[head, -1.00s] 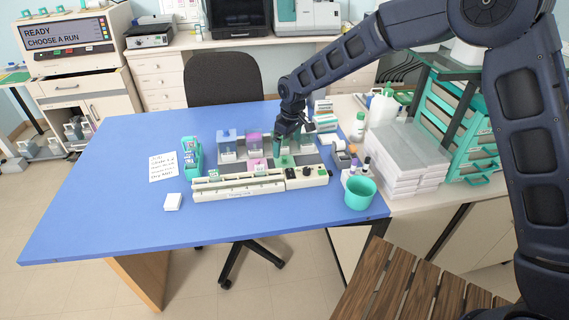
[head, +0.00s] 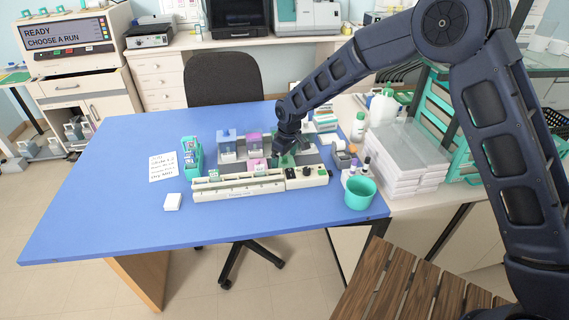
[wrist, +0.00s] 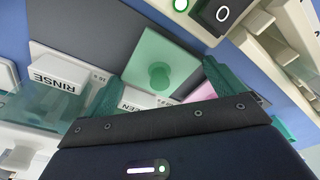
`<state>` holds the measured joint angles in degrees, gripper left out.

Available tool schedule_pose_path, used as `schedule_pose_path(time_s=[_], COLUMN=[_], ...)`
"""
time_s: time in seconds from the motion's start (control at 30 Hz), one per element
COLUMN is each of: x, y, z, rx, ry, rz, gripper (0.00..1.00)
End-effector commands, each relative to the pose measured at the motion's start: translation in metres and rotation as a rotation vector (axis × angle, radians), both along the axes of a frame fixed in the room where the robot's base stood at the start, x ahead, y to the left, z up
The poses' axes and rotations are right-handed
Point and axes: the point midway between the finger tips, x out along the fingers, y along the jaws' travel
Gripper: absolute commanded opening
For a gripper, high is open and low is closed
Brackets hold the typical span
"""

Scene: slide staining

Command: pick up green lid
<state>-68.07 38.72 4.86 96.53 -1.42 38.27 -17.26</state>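The green lid (wrist: 160,58) is a flat square with a round knob in its middle. It lies in front of my gripper in the wrist view, on or over a dark grey surface. In the head view the green lid (head: 288,162) is partly hidden behind my gripper (head: 280,160). In the wrist view my gripper (wrist: 163,84) is open, with one teal finger on each side of the knob's line. The fingers appear empty, and I cannot tell whether they touch the lid.
A jar labelled RINSE (wrist: 60,72) is left of the lid in the wrist view. A long cream device (head: 240,188) with switches is in front. A teal cup (head: 360,193) stands at the right. The left of the blue table (head: 110,200) is mostly clear.

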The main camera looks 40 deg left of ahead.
Motion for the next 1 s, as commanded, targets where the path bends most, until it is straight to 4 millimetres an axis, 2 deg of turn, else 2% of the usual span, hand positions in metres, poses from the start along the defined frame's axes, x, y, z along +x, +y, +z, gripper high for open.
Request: schedule_pose_path(time_s=[0.03,0.1,0.33,0.47,0.8,1.0], x=[0.000,0.000,0.000,0.000,0.000,0.001], y=[0.000,0.000,0.000,0.000,0.000,0.001], z=[0.000,0.000,0.001,0.009,0.067,0.093], rx=[0.000,0.000,0.000,0.002,0.003,0.002], ry=[0.000,0.000,0.000,0.000,0.000,-0.001], rz=[0.000,0.000,0.000,0.000,-0.001,0.000], gripper=[0.82,0.72,0.72,0.72,0.72,0.72])
